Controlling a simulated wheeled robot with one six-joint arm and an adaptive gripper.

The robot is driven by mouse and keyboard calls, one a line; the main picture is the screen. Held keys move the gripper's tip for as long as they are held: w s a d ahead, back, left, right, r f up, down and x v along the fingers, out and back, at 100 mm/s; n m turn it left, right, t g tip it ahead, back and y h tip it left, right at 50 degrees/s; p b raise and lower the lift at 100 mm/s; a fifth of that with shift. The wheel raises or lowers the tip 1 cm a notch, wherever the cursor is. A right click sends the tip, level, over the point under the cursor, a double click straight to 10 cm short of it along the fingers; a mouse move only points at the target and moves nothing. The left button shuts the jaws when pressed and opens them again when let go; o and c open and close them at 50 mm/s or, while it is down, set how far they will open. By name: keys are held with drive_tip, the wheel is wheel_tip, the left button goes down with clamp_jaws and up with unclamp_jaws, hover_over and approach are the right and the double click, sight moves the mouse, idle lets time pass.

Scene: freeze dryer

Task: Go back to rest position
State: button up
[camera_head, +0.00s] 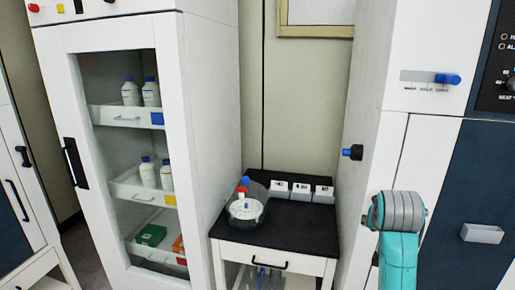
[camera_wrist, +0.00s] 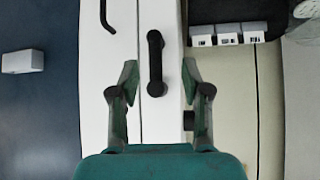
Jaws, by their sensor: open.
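My gripper (camera_wrist: 160,80) shows in the wrist view with its two green-padded fingers spread apart and nothing held between them. A black bar handle (camera_wrist: 155,62) on a white panel appears between the fingers in that picture. The distance from the fingers to the handle cannot be told. In the head view my teal and grey arm stands at the lower right, in front of the white and blue cabinet front (camera_head: 462,190). The gripper itself is not seen there.
A glass-door cabinet (camera_head: 185,130) with bottles on pull-out shelves stands at the left. A small black-topped table (camera_head: 250,225) holds a round clear vessel (camera_head: 246,209) and several white labelled boxes (camera_head: 302,191). A blue-tipped black knob (camera_head: 352,152) sticks out from the right cabinet's side.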

drive_tip(key=s+a+f+n+t, duration=0.1)
drive_tip(key=s+a+f, duration=0.15)
drive_tip(key=f, duration=0.65)
drive_tip(key=s+a+f+n, duration=0.15)
drive_tip(key=s+f, duration=0.25)
drive_tip(key=f, duration=0.5)
drive_tip(key=s+a+f+n+t+y, duration=0.1)
drive_tip(key=s+a+f, duration=0.2)
drive_tip(key=s+f, duration=0.3)
drive_tip(key=s+a+f+t+y, duration=0.1)
drive_tip(key=s+a+f, duration=0.25)
drive_tip(key=s, duration=0.55)
drive_tip(key=s+a+f+n+t, duration=0.1)
drive_tip(key=s+a, duration=0.1)
drive_tip(key=s, duration=0.7)
drive_tip(key=s+a+t, duration=0.1)
drive_tip(key=s+a, duration=0.1)
drive_tip(key=s, duration=0.6)
drive_tip(key=s+a+r+y, duration=0.1)
drive_tip(key=s+r, duration=0.3)
drive_tip(key=s, duration=0.3)
drive_tip(key=s+r+t, duration=0.1)
drive_tip(key=s+r, duration=0.3)
drive_tip(key=s, duration=0.3)
drive_tip(key=shift+s+a+r+n+y, duration=0.2)
drive_tip(key=shift+s+a+n+y, duration=0.15)
drive_tip(key=shift+s+y, duration=0.05)
